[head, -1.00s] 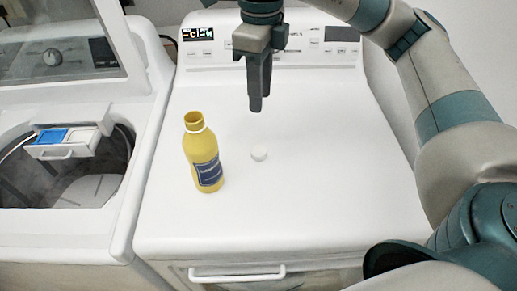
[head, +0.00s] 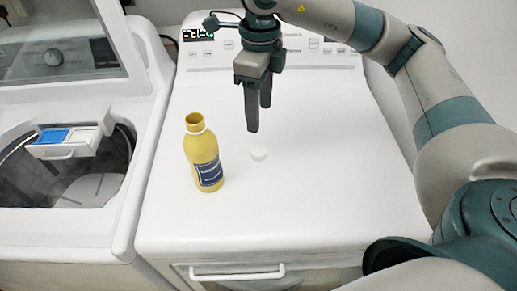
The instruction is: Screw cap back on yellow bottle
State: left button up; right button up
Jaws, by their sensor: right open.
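A yellow bottle (head: 204,150) with a dark blue label stands upright on the white dryer top, its mouth uncovered. My left gripper is not in view.
The white dryer (head: 330,195) has a control panel at its back and a handle at its front. An open washer (head: 115,215) with a pulled-out detergent drawer (head: 64,141) stands at the left. The top right of the cap is clear.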

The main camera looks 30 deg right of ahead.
notch_tip(320, 180, down, 3)
jog(key=p, duration=0.2)
send_over(258, 151)
jog(key=f, duration=0.4)
jog(key=shift+s+f, duration=0.3)
jog(key=shift+f, duration=0.05)
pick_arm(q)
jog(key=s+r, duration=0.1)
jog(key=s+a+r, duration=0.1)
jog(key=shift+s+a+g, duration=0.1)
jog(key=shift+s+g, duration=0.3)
pick_arm(e)
jog(key=shift+f, duration=0.25)
jog(key=shift+w+d+f+p, duration=0.1)
jog(key=shift+w+f+p, duration=0.05)
jog(key=shift+f+p, duration=0.6)
jog(key=f+p, duration=0.1)
jog(key=f, duration=0.1)
jog(key=shift+w+f+p, duration=0.2)
jog(key=shift+f+p, duration=0.15)
jog(key=shift+f, duration=0.5)
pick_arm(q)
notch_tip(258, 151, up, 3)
